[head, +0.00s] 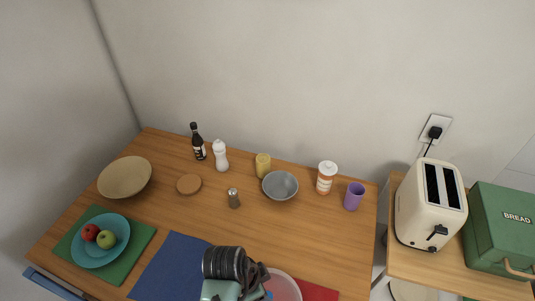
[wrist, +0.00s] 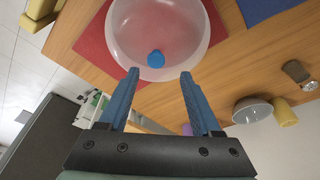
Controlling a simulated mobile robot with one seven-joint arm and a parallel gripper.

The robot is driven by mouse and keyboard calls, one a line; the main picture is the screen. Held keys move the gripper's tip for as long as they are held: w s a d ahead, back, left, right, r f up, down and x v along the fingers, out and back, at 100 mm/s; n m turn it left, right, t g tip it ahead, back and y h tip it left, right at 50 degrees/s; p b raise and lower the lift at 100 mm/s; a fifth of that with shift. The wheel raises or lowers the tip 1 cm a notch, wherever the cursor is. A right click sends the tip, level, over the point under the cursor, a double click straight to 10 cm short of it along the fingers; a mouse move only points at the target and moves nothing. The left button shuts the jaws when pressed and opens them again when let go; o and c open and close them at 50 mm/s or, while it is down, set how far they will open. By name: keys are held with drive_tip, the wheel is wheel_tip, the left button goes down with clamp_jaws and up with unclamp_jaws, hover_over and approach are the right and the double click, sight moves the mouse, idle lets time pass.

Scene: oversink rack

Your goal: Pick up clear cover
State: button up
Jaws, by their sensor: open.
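The clear cover (wrist: 185,30) is a see-through round dome with a blue knob (wrist: 155,59), over a red mat (wrist: 92,40) in the wrist view. In the head view the cover (head: 287,286) shows at the bottom edge, partly hidden by my arm. My gripper (wrist: 160,74) is open and empty, its two blue fingers pointing toward the cover. In the wrist picture the fingertips lie just below the knob, one on each side. I cannot tell how far above it they are.
A grey bowl (head: 280,186), orange-white bottle (head: 326,178), purple cup (head: 354,196) and pepper mill (head: 234,198) stand behind. A blue mat (head: 168,268) and a teal plate (head: 83,252) with apples lie left. A toaster (head: 430,208) stands right, across a gap.

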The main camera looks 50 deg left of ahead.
drive_tip(key=x, duration=0.3)
drive_tip(key=shift+s+d+f+p, duration=0.25)
drive_tip(key=shift+d+f+p, duration=0.05)
drive_tip(key=shift+f+p, duration=0.05)
drive_tip(key=shift+w+f, duration=0.15)
drive_tip(key=shift+f, duration=0.45)
drive_tip(key=shift+c, duration=0.2)
clamp_jaws()
idle(0.4)
